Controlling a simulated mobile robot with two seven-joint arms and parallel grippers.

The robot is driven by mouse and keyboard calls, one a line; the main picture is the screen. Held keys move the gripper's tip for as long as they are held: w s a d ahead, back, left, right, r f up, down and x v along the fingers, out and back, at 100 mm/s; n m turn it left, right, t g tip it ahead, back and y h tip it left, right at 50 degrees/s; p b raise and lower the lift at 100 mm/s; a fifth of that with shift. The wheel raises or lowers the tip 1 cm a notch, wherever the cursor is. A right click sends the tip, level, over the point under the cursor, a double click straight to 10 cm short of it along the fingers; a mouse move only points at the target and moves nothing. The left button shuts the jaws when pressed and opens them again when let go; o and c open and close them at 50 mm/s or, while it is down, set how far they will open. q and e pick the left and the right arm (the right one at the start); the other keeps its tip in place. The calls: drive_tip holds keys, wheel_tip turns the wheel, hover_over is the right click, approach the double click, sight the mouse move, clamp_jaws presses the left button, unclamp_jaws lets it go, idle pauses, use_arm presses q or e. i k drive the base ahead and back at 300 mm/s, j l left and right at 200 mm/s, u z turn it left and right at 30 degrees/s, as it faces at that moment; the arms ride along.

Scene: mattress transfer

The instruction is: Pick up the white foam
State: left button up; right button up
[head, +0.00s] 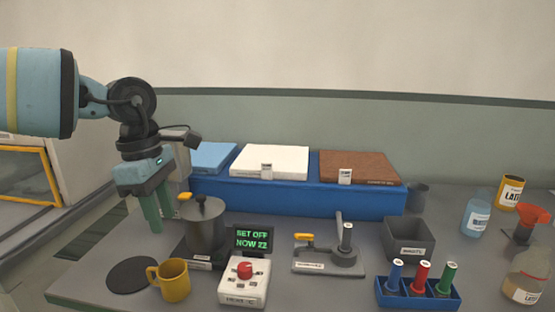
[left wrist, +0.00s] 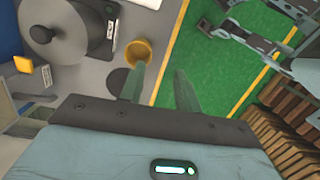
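The white foam (head: 270,162) is a flat white slab in the head view. It lies in the middle of a blue stand (head: 300,198), between a light blue slab (head: 211,157) and a brown slab (head: 360,168). A small tag stands at its front edge. My left gripper (head: 157,212) points down at the left side of the table, left of the foam and apart from it. Its green fingers are spread with nothing between them, as the left wrist view (left wrist: 158,88) also shows. The foam does not show in the left wrist view. My right gripper is not in view.
A dark pot (head: 205,228), a yellow mug (head: 173,281), a black disc (head: 131,275) and a control box (head: 243,288) stand near my left gripper. A lever device (head: 330,262), grey bin (head: 409,238) and blue rack (head: 418,297) stand farther right. Bottles stand at far right.

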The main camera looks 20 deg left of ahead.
sight(273, 157)
drive_tip(key=i, duration=1.3)
